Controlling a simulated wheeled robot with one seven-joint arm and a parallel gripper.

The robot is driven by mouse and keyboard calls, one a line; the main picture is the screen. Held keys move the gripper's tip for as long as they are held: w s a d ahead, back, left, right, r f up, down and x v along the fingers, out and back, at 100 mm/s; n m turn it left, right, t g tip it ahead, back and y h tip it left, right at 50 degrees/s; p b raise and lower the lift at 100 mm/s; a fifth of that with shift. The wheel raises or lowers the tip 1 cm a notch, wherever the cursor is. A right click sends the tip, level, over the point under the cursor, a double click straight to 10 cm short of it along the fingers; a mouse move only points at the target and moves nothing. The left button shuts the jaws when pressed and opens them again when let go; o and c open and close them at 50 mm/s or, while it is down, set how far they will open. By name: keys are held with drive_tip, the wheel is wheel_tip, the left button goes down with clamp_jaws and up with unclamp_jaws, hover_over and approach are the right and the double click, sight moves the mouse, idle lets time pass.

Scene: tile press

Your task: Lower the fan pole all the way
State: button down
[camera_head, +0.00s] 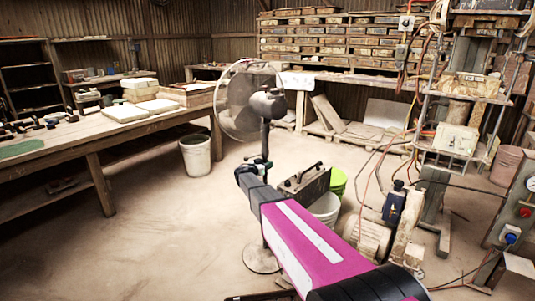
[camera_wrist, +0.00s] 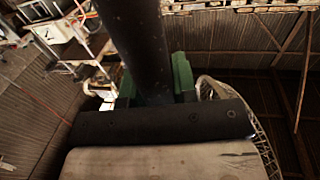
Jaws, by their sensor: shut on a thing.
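The standing fan has a round wire cage (camera_head: 238,108) and a dark motor housing (camera_head: 268,103). Its dark fan pole (camera_head: 265,140) runs down from the motor, and its round pale base (camera_head: 261,259) rests on the floor. My gripper (camera_head: 254,166) is shut on the pole below the motor. In the wrist view, the pole (camera_wrist: 137,40) passes between my gripper's green-padded fingers (camera_wrist: 155,88). Part of the cage (camera_wrist: 245,115) shows behind on the right. My arm hides much of the lower pole in the head view.
A wooden workbench (camera_head: 110,137) with pale slabs stands at left, beside a whitish bucket (camera_head: 195,155). Floor at front left is clear.

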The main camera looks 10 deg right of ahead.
drive_tip(key=shift+f, duration=1.75)
drive_tip(key=c, duration=0.9)
unclamp_jaws()
drive_tip(key=shift+s+a, duration=0.1)
drive_tip(key=v, duration=1)
drive_tip(key=shift+s+a, duration=0.2)
drive_tip(key=shift+a, duration=0.05)
